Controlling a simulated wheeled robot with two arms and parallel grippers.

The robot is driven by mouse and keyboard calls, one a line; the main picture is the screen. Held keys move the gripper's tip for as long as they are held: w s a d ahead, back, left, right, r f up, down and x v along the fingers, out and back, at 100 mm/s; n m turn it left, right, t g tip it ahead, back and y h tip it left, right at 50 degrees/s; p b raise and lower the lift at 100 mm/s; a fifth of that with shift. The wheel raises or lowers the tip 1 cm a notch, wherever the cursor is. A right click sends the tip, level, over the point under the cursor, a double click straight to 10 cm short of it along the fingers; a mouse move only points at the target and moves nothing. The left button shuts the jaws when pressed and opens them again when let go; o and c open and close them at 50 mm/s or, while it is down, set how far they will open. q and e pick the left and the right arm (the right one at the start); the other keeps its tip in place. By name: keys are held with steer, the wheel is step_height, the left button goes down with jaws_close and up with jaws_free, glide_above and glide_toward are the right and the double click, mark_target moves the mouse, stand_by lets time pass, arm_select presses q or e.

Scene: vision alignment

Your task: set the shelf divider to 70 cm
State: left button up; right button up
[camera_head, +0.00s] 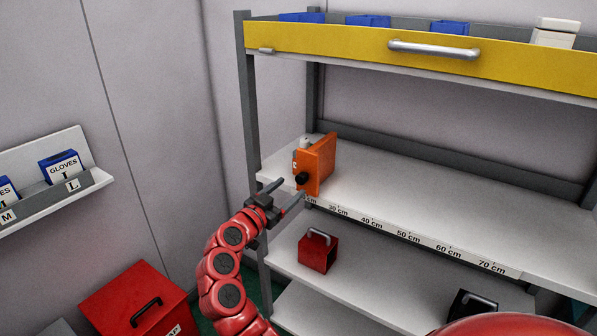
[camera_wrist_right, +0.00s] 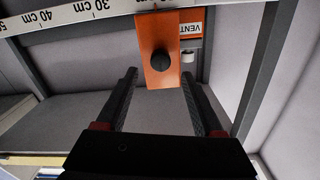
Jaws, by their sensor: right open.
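The orange shelf divider (camera_head: 321,162) stands upright near the left end of the middle shelf, left of the 30 cm mark, with a dark knob (camera_head: 301,178) on its front edge. The shelf's front scale (camera_head: 425,240) reads up to 70 cm toward the right; the label below the divider is partly hidden. My right gripper (camera_head: 291,190) is open and empty in front of the divider. In the right wrist view, the divider (camera_wrist_right: 157,72) appears between the open fingers, with its knob (camera_wrist_right: 160,60) facing them; contact cannot be told. My left gripper is out of view.
A yellow-fronted upper shelf (camera_head: 350,43) with a handle hangs above. A red box (camera_head: 318,253) and a black box (camera_head: 472,304) sit on the lower shelf. A red case (camera_head: 135,300) and glove rack (camera_head: 75,192) are left. The middle shelf right of the divider is clear.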

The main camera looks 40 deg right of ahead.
mark_target(299, 180)
steer(key=p+x, duration=0.1)
steer(key=x, duration=0.3)
steer(key=shift+w+d+r+p, duration=0.1)
steer(key=shift+d+r+p, duration=0.05)
steer(key=shift+d+p, duration=0.2)
steer(key=shift+w+d, duration=0.25)
steer(key=shift+d, duration=0.2)
jaws_close()
stand_by(0.7)
